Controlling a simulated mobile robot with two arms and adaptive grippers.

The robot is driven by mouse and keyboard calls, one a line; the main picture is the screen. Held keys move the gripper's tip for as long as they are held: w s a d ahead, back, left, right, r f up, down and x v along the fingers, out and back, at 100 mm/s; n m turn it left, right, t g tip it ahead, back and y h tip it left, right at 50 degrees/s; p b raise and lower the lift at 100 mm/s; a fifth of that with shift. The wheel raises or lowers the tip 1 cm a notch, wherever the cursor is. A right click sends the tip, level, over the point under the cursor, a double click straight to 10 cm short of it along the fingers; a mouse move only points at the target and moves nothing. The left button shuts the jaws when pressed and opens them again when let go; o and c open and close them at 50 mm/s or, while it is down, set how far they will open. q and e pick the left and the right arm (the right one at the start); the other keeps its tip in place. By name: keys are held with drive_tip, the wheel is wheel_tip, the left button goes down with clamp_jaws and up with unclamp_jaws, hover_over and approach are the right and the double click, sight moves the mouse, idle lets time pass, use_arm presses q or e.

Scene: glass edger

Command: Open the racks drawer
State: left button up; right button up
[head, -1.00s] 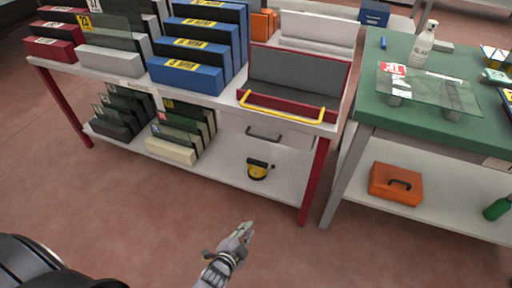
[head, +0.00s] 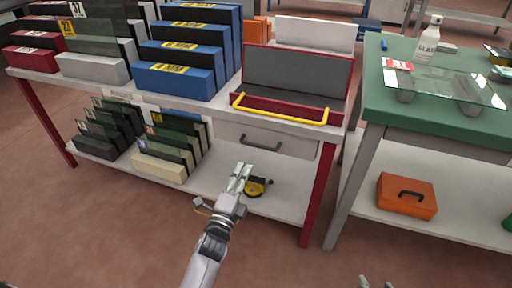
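The drawer (head: 298,148) is a grey-white front under the right part of the rack table's top. It looks shut. Its dark bar handle (head: 260,145) is in plain view. My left gripper (head: 241,170) is in front of the table, below and a little left of the handle in the picture, with nothing in it. Its two fingers look parted and do not touch the handle. My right gripper (head: 377,283) shows only as two separated fingertips at the bottom edge, empty.
The rack table's red leg (head: 320,190) stands right of the drawer. A red tray with a yellow bar (head: 280,110) sits above it. A yellow-black tool (head: 256,187) lies on the lower shelf. The green-topped table (head: 430,125) stands right, with an orange toolbox (head: 406,195) below.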

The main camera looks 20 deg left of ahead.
sight(256, 146)
use_arm(q)
drive_tip(key=shift+w+d+r+b, duration=0.1)
drive_tip(key=shift+w+r+b, duration=0.2)
drive_tip(key=shift+w, duration=1.55)
drive_tip(key=shift+w+d+r+b, duration=0.1)
drive_tip(key=shift+w+r+b, duration=0.25)
drive_tip(key=shift+w, duration=1.45)
drive_tip(key=shift+w+r+b, duration=0.25)
drive_tip(key=shift+w+r, duration=0.05)
drive_tip(key=shift+w, duration=1.55)
use_arm(e)
drive_tip(key=w+a+r+t+y, duration=0.1)
drive_tip(key=w+a+r+t, duration=0.1)
drive_tip(key=w+r+t, duration=0.3)
wheel_tip(256, 146, up, 2)
drive_tip(key=shift+w+a+r+y, duration=0.25)
drive_tip(key=shift+w+a+y, duration=0.05)
use_arm(q)
drive_tip(key=shift+c, duration=0.2)
clamp_jaws()
